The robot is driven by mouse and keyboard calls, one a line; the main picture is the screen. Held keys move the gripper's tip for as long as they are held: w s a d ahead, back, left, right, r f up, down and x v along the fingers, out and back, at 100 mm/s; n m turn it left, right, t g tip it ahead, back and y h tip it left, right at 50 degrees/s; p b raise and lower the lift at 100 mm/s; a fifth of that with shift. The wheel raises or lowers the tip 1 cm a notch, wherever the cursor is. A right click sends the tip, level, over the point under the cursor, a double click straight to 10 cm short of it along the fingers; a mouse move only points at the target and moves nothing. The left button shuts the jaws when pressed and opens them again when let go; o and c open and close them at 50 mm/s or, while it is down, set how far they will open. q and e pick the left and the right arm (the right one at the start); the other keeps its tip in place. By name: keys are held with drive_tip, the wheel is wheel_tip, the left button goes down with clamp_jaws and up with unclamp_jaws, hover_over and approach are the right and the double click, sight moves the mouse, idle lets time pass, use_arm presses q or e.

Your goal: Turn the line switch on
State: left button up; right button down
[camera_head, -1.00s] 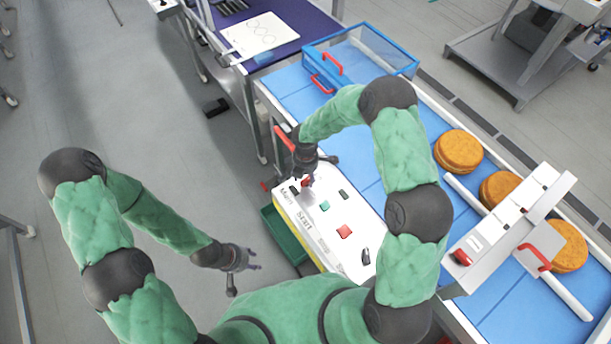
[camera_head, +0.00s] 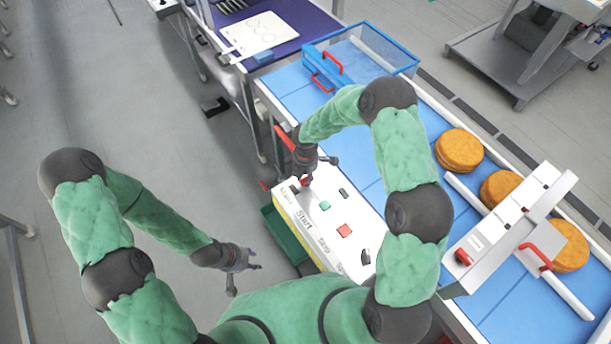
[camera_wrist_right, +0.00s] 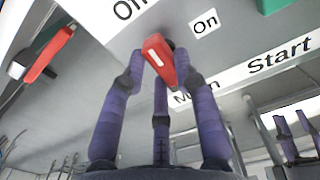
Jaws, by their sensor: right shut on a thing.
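The line switch is a red lever with a white mark (camera_wrist_right: 161,58) on the white control panel (camera_head: 310,240). In the right wrist view it lies near an "On" label (camera_wrist_right: 205,24) and a partly cut-off "Off" label (camera_wrist_right: 130,8). My right gripper (camera_head: 307,180) is at the panel's far left corner, its purple fingers (camera_wrist_right: 161,85) shut around the red lever. In the head view the gripper hides most of the lever. I cannot tell which label the lever points to. My left gripper (camera_head: 246,268) is open and empty, left of the panel.
The panel carries a green button (camera_head: 325,206), a red button (camera_head: 344,231) and black controls. A blue conveyor (camera_head: 400,165) runs alongside, with orange-brown rounds (camera_head: 459,150) and a clear blue-edged cover (camera_head: 365,55). A green bin (camera_head: 284,232) stands at the panel's left side.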

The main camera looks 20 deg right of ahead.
drive_tip(key=m+b, duration=0.4)
drive_tip(key=shift+d+f+m+b, duration=0.1)
drive_tip(key=shift+f+m+b, duration=0.1)
drive_tip(key=shift+m+b, duration=0.1)
drive_tip(key=m+b, duration=0.3)
drive_tip(key=m, duration=0.1)
drive_tip(key=shift+d+m+b, duration=0.1)
drive_tip(key=shift+m+b, duration=0.2)
drive_tip(key=m+b, duration=0.3)
drive_tip(key=m, duration=0.1)
drive_tip(key=shift+d, duration=0.1)
drive_tip(key=shift+s+r+m+b, duration=0.15)
drive_tip(key=shift+m+b, duration=0.95)
drive_tip(key=shift+m, duration=0.9)
drive_tip(key=c, duration=0.9)
unclamp_jaws()
drive_tip(key=shift+c, duration=0.2)
wheel_tip(320, 180, up, 12)
